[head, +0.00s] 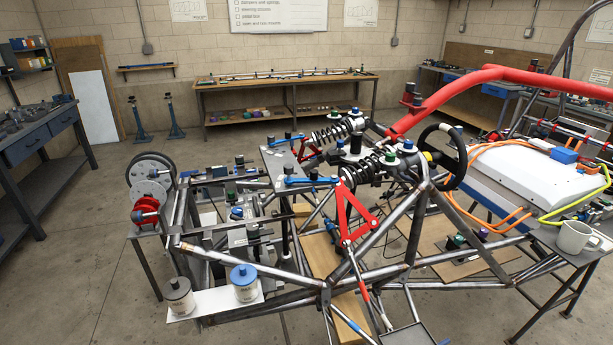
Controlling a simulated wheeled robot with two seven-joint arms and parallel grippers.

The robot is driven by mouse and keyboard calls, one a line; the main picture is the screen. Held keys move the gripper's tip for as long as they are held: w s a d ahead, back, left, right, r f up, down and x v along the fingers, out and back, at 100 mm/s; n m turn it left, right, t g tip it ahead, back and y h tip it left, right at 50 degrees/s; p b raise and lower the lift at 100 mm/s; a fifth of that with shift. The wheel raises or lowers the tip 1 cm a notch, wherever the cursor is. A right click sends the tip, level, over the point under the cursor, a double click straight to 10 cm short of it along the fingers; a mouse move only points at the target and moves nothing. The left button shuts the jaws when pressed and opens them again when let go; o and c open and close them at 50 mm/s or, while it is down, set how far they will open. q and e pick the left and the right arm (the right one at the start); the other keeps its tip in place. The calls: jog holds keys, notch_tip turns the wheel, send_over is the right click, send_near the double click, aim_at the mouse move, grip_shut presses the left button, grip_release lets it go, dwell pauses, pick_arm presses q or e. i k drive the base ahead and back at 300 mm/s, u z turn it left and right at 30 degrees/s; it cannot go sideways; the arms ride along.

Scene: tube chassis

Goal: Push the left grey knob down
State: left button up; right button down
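Two white canisters stand on a white plate at the front left of the tube chassis. The left canister (181,301) has a dark grey knob-like cap (177,284) on top. The right canister (246,290) has a blue cap (243,272). Other dark knobs are on the chassis, one on the left frame (239,161) and one near the middle (252,231). I cannot tell for sure which one is the left grey knob, or whether any is pressed. Neither of my grippers shows in the head view.
The steel tube chassis (270,297) fills the middle, with red (352,215) and blue arms and black coil springs (362,170). A steering wheel (446,157) and a thick red tube (480,82) stand at the right. A white mug (574,237) sits far right. Floor is clear at left.

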aim_at(289, 169)
jog(key=z, duration=1.95)
jog(key=k, duration=0.95)
jog(key=u, duration=0.65)
